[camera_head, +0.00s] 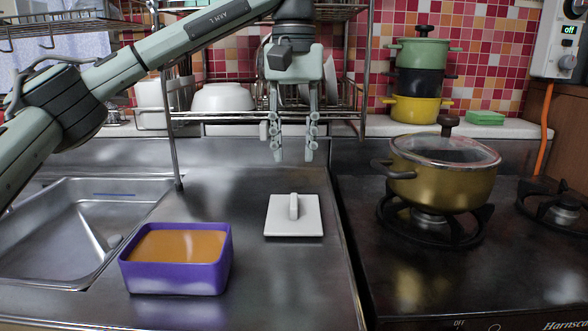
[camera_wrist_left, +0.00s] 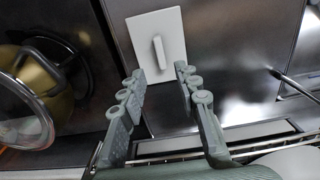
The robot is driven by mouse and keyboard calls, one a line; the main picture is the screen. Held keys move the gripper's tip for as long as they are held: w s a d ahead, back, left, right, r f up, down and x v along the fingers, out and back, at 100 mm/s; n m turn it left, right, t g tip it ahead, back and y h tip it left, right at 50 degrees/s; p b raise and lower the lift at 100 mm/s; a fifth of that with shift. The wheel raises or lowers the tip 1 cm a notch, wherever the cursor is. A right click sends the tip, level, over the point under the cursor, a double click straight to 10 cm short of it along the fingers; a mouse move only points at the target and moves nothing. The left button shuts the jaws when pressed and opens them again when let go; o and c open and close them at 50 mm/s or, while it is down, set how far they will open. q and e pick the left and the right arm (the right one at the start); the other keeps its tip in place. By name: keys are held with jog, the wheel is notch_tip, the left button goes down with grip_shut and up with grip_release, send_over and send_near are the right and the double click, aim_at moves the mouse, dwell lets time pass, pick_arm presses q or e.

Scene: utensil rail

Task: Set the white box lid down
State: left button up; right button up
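The white box lid (camera_head: 293,217) lies flat on the metal counter, its handle pointing up. It also shows in the left wrist view (camera_wrist_left: 172,28), beyond the fingertips. My left gripper (camera_head: 294,158) hangs above and behind the lid, pointing down. Its two fingers are apart with nothing between them, as the left wrist view (camera_wrist_left: 158,78) also shows. A purple box (camera_head: 178,279) with an orange-brown filling stands on the counter to the left of the lid. My right gripper is not in view.
A sink (camera_head: 70,225) is at the left. A gold pot with a glass lid (camera_head: 440,185) sits on the stove at the right. A wire dish rack (camera_head: 235,115) with white bowls stands behind my left gripper. Bare counter surrounds the lid.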

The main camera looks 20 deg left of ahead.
pick_arm(q)
notch_tip(320, 180, up, 2)
jog(key=shift+r, duration=0.25)
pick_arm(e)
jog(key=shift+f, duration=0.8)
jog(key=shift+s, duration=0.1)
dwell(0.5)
